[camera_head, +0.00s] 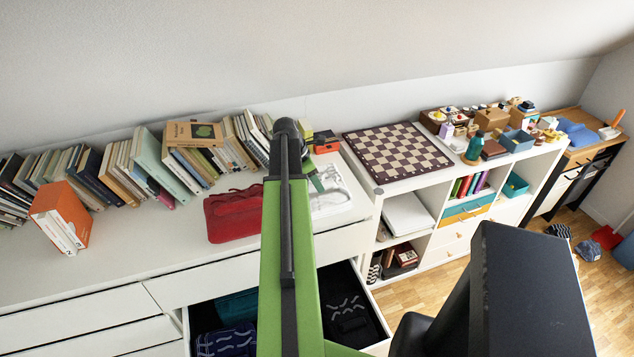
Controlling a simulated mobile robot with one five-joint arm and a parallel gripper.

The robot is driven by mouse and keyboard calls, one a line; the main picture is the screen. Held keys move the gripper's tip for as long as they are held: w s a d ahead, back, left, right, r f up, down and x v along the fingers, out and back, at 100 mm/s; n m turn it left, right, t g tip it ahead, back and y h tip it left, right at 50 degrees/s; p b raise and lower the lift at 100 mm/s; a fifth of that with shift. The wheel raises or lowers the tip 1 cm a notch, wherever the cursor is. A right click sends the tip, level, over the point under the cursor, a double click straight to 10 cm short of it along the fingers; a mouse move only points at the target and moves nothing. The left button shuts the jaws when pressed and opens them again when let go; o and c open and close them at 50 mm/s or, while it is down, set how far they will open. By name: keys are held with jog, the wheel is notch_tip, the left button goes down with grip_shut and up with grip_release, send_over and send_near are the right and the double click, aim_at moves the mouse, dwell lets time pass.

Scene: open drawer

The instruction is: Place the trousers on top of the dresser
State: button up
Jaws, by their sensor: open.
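The white dresser (130,250) runs along the wall, with an open drawer (187,330) at its front. A folded red cloth item (233,213) lies on the dresser top, just left of my green arm. In the drawer are a teal cloth (237,305), a dark blue patterned cloth (227,341) and black folded cloth with white marks (347,308). I cannot tell for sure which of these is the trousers. My green arm reaches up across the dresser and hides part of the drawer and top. My gripper is not visible; the arm hides it.
Books line the back of the dresser, with an orange box-like book set (62,215) at left. A white patterned item (329,191) lies right of my arm. A shelf unit with a chessboard (396,151) and toys adjoins at right.

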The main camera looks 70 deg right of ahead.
jog(key=p+v, duration=0.9)
jog(key=v, duration=0.1)
jog(key=shift+r, duration=0.4)
jog(key=shift+a, duration=0.1)
jog(key=w+a+f+m+t, duration=0.1)
jog(key=w+a+m+t, duration=0.2)
jog(key=w+a, duration=2.2)
jog(key=w+a+m+y, duration=0.1)
jog(key=w+a+m, duration=0.1)
jog(key=a, duration=1.6)
jog(key=w+a+m+y, duration=0.1)
jog(key=w+a+m, duration=0.1)
jog(key=a, duration=1.7)
jog(key=shift+a+f+m+t+y, duration=0.25)
jog(key=shift+f+m+t+y, duration=0.05)
jog(key=shift+f+m+y, duration=0.15)
